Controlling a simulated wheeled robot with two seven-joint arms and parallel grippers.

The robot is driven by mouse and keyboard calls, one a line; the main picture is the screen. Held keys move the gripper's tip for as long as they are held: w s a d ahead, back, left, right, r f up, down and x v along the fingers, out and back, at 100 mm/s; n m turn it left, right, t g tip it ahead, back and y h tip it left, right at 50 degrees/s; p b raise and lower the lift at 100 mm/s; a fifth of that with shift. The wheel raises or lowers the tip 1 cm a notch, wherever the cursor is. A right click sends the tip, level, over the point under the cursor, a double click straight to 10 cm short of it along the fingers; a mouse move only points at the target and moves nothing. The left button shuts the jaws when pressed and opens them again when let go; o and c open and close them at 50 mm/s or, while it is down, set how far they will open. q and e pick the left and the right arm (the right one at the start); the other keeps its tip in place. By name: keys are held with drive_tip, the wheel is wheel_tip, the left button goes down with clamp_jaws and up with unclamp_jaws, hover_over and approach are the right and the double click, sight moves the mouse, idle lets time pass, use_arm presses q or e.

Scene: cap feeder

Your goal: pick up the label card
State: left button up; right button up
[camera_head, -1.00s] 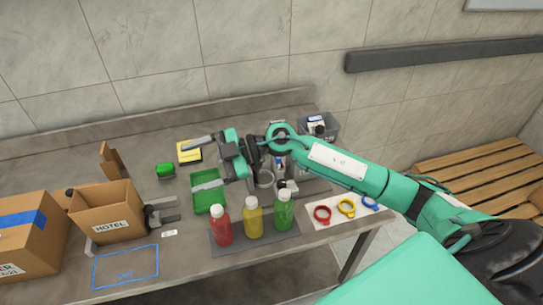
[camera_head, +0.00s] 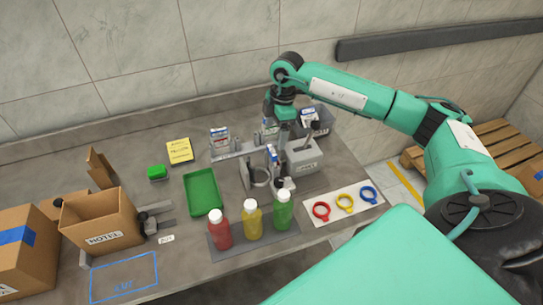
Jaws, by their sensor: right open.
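A small white card with dark print (camera_head: 167,239), which looks like the label card, lies flat on the grey table. My left gripper is not in view.
A green tray (camera_head: 203,192) and red (camera_head: 219,231), yellow (camera_head: 252,220) and green (camera_head: 283,210) bottles stand between card and gripper.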

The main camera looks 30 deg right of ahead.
sight(272, 150)
drive_tip(key=f, duration=0.3)
drive_tip(key=shift+w+a+f+p, duration=0.1)
drive_tip(key=shift+a+f+p, duration=0.15)
drive_tip(key=shift+f+p, duration=0.45)
drive_tip(key=f+p, duration=0.1)
drive_tip(key=f, duration=0.1)
drive_tip(key=f+p, duration=0.1)
drive_tip(key=f, duration=0.1)
drive_tip(key=shift+w+a+f, duration=0.15)
drive_tip(key=shift+w, duration=0.05)
drive_tip(key=shift+f, duration=0.2)
drive_tip(key=c, duration=0.9)
